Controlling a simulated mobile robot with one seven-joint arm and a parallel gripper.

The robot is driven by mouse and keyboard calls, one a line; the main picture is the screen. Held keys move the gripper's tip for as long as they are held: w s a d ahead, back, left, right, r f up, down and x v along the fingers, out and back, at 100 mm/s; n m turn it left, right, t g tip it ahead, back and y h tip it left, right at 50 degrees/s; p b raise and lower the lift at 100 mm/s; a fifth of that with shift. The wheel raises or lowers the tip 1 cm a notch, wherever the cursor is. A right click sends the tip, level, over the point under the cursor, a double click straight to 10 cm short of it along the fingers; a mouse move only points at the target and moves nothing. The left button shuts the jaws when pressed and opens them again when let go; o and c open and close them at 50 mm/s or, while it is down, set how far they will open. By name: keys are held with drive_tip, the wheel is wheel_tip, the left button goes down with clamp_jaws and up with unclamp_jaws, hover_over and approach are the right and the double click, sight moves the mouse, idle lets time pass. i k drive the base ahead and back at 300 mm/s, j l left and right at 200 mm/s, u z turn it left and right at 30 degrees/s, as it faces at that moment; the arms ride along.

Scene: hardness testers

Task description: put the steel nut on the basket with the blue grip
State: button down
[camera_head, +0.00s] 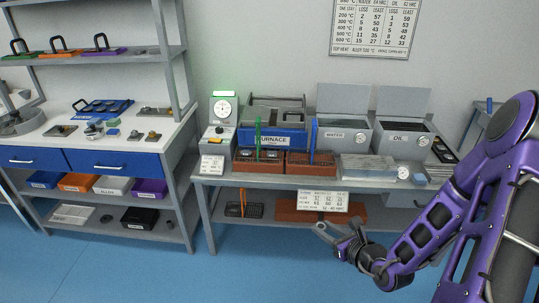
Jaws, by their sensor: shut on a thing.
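My gripper (325,231) is in front of the bench, low at the right of centre, below the bench top's front edge. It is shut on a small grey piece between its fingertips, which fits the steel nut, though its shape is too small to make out. The basket with the blue grip (313,140) is a low reddish-brown basket (310,166) on the bench top, its blue grip standing upright. It is above and slightly left of my gripper in the picture, and apart from it. Its inside is too small to read.
Water (343,135) and oil (403,139) tanks stand to the right. The blue floor (230,270) is clear.

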sight(298, 157)
drive_tip(key=i+j+u, duration=0.3)
drive_tip(key=i+j, duration=0.15)
drive_tip(key=i, duration=0.25)
drive_tip(key=i+j, duration=0.15)
drive_tip(key=i, duration=0.35)
drive_tip(key=i+j, duration=0.15)
drive_tip(key=i, duration=0.4)
